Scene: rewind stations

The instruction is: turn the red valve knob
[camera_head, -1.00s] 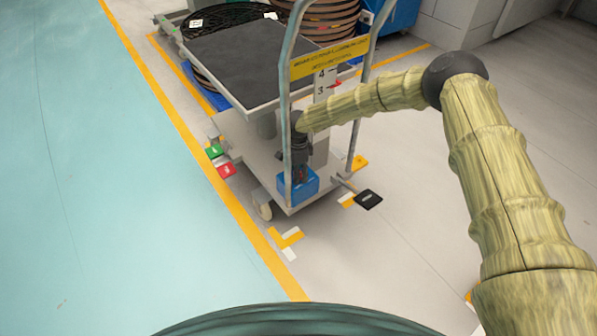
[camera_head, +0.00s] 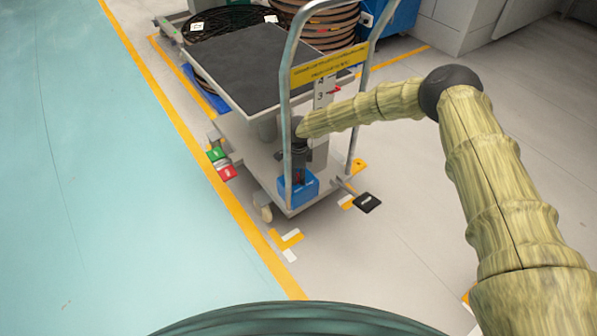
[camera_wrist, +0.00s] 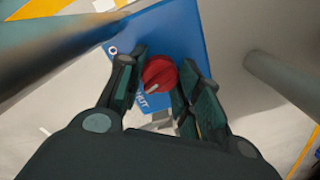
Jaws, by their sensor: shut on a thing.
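The red valve knob (camera_wrist: 159,74) is round and sits on a blue box (camera_wrist: 188,30) in the wrist view. A pale line shows on the knob's lower left part. My gripper (camera_wrist: 160,82) is shut on the knob, with one dark finger on its left side and one on its right. In the head view the blue box (camera_head: 299,187) is low on the trolley, beneath my gripper (camera_head: 299,172). The knob is hidden there.
The trolley's metal handle frame (camera_head: 286,110) stands around my wrist. Its dark platform (camera_head: 245,60) lies behind. A black pedal (camera_head: 367,203) sticks out at right, with green (camera_head: 216,153) and red (camera_head: 228,173) pedals at left. The floor in front is clear.

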